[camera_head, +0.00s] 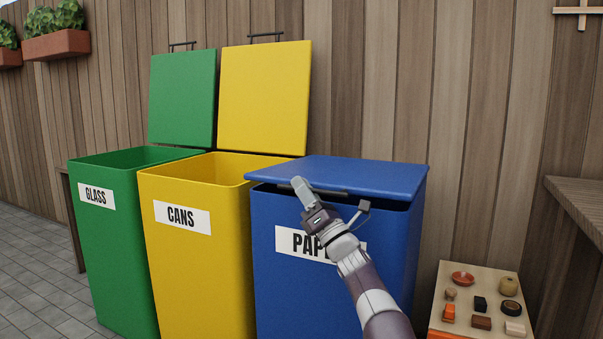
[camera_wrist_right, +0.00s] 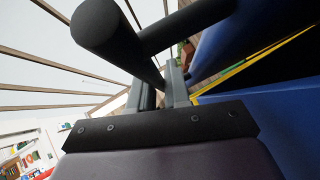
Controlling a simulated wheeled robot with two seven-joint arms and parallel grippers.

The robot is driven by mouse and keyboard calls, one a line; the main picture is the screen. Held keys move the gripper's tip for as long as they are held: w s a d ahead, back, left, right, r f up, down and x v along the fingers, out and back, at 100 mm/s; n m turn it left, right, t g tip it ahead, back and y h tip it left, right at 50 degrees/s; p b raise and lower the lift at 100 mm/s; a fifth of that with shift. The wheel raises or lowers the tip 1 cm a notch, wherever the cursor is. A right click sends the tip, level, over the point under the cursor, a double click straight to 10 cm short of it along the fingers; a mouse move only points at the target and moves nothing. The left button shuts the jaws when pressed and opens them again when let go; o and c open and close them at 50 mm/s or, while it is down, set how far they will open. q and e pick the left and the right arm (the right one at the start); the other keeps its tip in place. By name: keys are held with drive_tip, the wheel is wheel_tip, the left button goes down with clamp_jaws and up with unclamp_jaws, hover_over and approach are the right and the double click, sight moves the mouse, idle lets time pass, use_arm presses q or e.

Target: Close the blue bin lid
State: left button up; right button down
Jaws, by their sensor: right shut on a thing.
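The blue bin (camera_head: 275,285) stands right of the other bins, with a label partly hidden by my right arm. Its blue lid (camera_head: 350,174) lies nearly flat over the top. A narrow dark gap shows between lid and rim at the front and right. A black handle (camera_head: 332,192) runs along the lid's front edge, and it looms large in the right wrist view (camera_wrist_right: 97,22). My right gripper (camera_head: 302,190) is at the handle's left part, shut on it. Its fingers show in the wrist view (camera_wrist_right: 165,88). My left gripper is not in view.
The yellow bin (camera_head: 180,260) and green bin (camera_head: 110,245) stand to the left with lids raised against the wooden fence (camera_head: 390,80). A low table (camera_head: 448,275) with several small items is at lower right. A wooden bench (camera_head: 575,195) juts in at right.

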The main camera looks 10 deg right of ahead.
drive_tip(key=shift+f+n+g+y+b, duration=0.25)
drive_tip(key=shift+f+n+y, duration=0.2)
drive_tip(key=shift+f, duration=0.5)
drive_tip(key=shift+f+n+g+y+b, duration=0.15)
drive_tip(key=shift+f+n+y+b, duration=0.25)
drive_tip(key=shift+f, duration=0.65)
drive_tip(key=c, duration=1.2)
unclamp_jaws()
drive_tip(key=shift+s, duration=0.1)
drive_tip(key=v, duration=1.2)
drive_tip(key=shift+s+d+b, duration=0.15)
drive_tip(key=shift+s+b, duration=0.05)
drive_tip(key=shift+b, duration=0.25)
